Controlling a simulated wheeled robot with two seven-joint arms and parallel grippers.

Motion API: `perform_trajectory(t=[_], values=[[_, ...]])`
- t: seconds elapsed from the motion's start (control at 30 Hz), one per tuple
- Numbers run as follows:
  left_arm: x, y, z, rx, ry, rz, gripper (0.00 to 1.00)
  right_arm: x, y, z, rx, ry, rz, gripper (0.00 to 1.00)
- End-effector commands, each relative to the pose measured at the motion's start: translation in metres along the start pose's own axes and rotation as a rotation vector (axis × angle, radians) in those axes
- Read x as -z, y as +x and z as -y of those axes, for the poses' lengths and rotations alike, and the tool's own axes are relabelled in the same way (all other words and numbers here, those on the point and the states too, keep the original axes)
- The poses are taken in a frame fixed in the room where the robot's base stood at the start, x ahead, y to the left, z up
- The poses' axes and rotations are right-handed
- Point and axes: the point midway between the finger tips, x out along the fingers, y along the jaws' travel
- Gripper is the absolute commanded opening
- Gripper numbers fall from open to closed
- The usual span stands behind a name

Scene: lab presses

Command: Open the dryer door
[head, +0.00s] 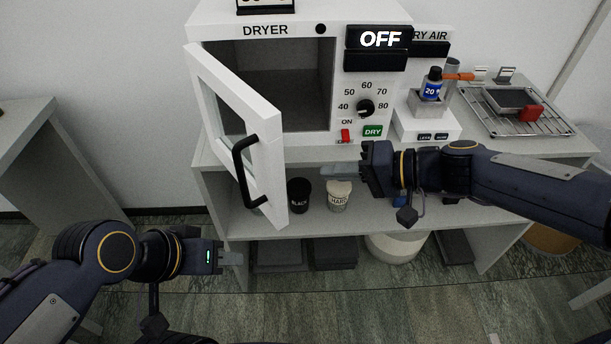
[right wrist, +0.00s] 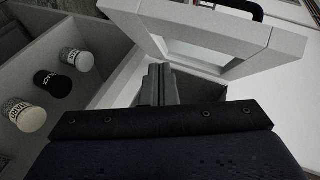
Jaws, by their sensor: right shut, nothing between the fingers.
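The dryer (head: 265,48) stands on the bench with its white framed door (head: 243,130) swung wide open on its left side, and the dark chamber shows behind it. The door's black handle (head: 242,172) is on the outer face, towards me. My right gripper (head: 325,172) is shut and empty, to the right of the door and apart from the handle. In the right wrist view the fingers (right wrist: 157,85) point at the door frame (right wrist: 205,35), and the handle (right wrist: 240,6) shows at the top. My left gripper (head: 238,258) is low, left of and below the door; its finger gap cannot be made out.
The display (head: 380,38) reads OFF. A dial (head: 366,108) and a red switch (head: 345,135) are below it. A black jar (head: 299,194) and a white-lidded jar (head: 339,195) stand on the shelf below. A blue bottle (head: 432,86) and a wire rack (head: 498,112) are at the right.

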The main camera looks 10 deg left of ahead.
Motion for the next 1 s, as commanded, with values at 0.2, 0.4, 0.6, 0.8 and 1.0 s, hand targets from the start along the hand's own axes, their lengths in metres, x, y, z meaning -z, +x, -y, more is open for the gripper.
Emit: perform_trajectory(t=[0.2, 0.4, 0.6, 0.8, 1.0], values=[[-0.004, 0.009, 0.004, 0.0, 0.0, 0.0, 0.36, 0.015, -0.045, -0.026, 0.297, 0.182, 0.11, 0.0], [-0.004, 0.009, 0.004, 0.0, 0.0, 0.0, 0.36, 0.017, -0.055, -0.025, 0.377, 0.207, 0.134, 0.0], [-0.002, 0.004, 0.002, 0.0, 0.0, 0.0, 0.36, 0.013, -0.026, -0.011, 0.377, 0.206, 0.14, 0.0], [0.001, -0.001, -0.001, 0.0, 0.0, 0.0, 0.36, 0.008, 0.015, 0.005, 0.375, 0.207, 0.14, 0.0], [0.003, -0.006, -0.003, 0.0, 0.0, 0.0, 0.36, -0.005, 0.042, 0.019, 0.374, 0.207, 0.137, 0.0]])
